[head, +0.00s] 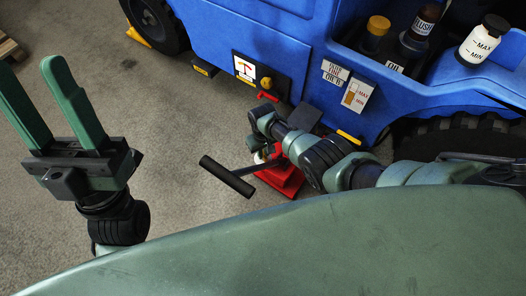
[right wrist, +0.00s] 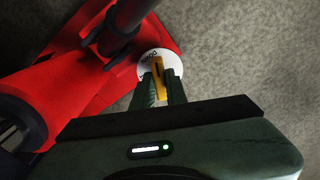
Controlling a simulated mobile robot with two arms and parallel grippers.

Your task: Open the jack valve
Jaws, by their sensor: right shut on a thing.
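A red jack (head: 287,183) stands on the floor beside the blue vehicle, with a black T-shaped handle (head: 228,177) sticking out to the left. In the right wrist view the jack body (right wrist: 75,68) fills the upper left. Its yellow valve lever (right wrist: 157,70) sits on a white round dial (right wrist: 148,60) with small lettering that I cannot read fully. My right gripper (right wrist: 160,90) is shut on the yellow valve lever, its green fingers on either side. In the head view my right arm largely hides this spot. My left gripper (head: 28,72) is open and empty, raised at the left.
The blue vehicle (head: 222,38) fills the back, with wheels at left and right. Several bottles (head: 480,42) stand in its recess at the upper right. A yellow wheel chock (head: 138,37) lies by the left wheel. Grey floor (head: 165,100) is clear left of the jack.

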